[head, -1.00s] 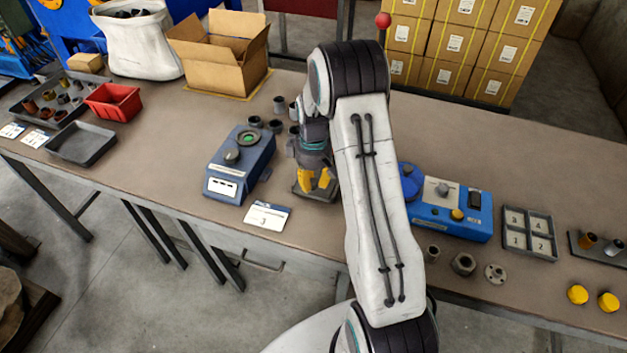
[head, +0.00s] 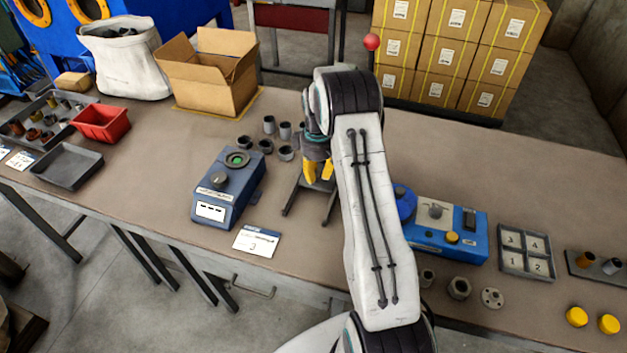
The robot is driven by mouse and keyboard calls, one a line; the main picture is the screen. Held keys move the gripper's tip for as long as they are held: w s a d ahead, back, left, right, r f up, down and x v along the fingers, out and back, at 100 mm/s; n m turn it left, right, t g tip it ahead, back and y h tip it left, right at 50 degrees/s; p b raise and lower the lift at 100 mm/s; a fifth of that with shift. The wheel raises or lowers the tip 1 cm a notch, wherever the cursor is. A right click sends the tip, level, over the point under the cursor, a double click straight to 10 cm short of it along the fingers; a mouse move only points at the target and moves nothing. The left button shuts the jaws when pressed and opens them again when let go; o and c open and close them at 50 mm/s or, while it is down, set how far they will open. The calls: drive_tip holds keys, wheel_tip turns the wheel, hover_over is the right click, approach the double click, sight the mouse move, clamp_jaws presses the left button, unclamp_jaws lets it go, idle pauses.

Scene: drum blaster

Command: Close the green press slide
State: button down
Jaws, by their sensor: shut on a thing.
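My gripper (head: 318,172) has yellow fingertips and points down in the middle of the bench, left of my arm's white link. It is shut on the press slide, whose gripped part is mostly hidden by the fingers. Two dark parallel rails (head: 291,194) stick out toward the bench's front edge, one on each side just in front of the fingers. Their front stretch is bare. No green shows on the slide from here, and the press behind is largely hidden by my arm.
A blue-grey device with a green disc (head: 229,187) stands left of the rails, with a card (head: 257,241) before it. Several grey cups (head: 285,130) stand behind it. A blue machine (head: 450,235) is to the right of my arm. A red ball knob (head: 372,42) rises behind.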

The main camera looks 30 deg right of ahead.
sight(321, 163)
drive_tip(key=shift+w+d+f+p, duration=0.1)
drive_tip(key=shift+w+d+p, duration=0.2)
drive_tip(key=shift+w+d, duration=1)
drive_tip(key=shift+d, duration=0.1)
drive_tip(key=c, duration=1.2)
unclamp_jaws()
drive_tip(key=shift+w+d, duration=0.1)
drive_tip(key=shift+o, duration=1.3)
wheel_tip(321, 163, up, 12)
